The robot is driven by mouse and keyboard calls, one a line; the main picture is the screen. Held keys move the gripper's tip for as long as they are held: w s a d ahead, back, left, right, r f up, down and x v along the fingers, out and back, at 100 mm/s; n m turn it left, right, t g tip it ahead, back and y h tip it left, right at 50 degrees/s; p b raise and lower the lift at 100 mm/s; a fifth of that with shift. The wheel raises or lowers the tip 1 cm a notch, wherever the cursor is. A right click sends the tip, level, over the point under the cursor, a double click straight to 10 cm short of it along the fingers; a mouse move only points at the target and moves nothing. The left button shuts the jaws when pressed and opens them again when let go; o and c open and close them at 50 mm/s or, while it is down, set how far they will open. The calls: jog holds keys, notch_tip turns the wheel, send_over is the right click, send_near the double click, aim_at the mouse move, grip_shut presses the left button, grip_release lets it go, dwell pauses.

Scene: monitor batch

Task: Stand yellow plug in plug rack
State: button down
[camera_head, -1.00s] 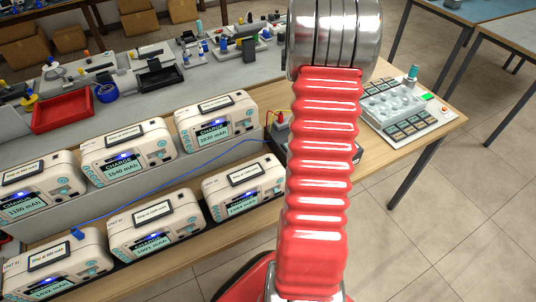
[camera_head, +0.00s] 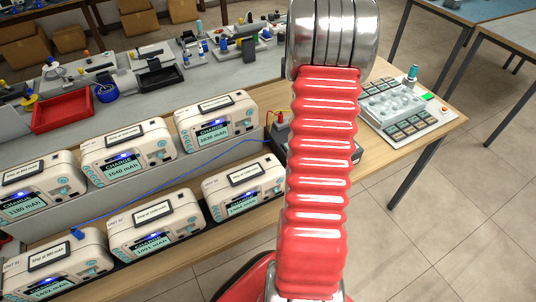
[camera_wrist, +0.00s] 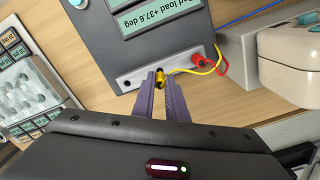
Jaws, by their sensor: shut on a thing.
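In the wrist view the yellow plug (camera_wrist: 160,78) is between the tips of my gripper (camera_wrist: 160,74), which is shut on it. The plug is at the light front panel of a dark grey unit (camera_wrist: 100,38); I cannot tell whether it is in a socket or just in front of it. A yellow lead (camera_wrist: 190,71) runs from it to the right. A red plug (camera_wrist: 195,59) sits at the same panel, beside it. In the head view my arm hides my gripper and the yellow plug. I cannot make out the plug rack for certain.
Two rows of white chargers (camera_head: 150,235) stand at the left in the head view. A blue lead (camera_head: 165,180) crosses between them. A panel with clear domes (camera_head: 395,105) lies on the wooden bench at the right. A red tray (camera_head: 62,112) sits further back.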

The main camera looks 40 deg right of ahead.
jog(key=shift+f, duration=1.35)
dwell(1.1)
jog(key=c, duration=1.7)
grip_release()
jog(key=shift+r, duration=0.1)
notch_tip(320, 180, up, 14)
jog(key=shift+f, duration=0.2)
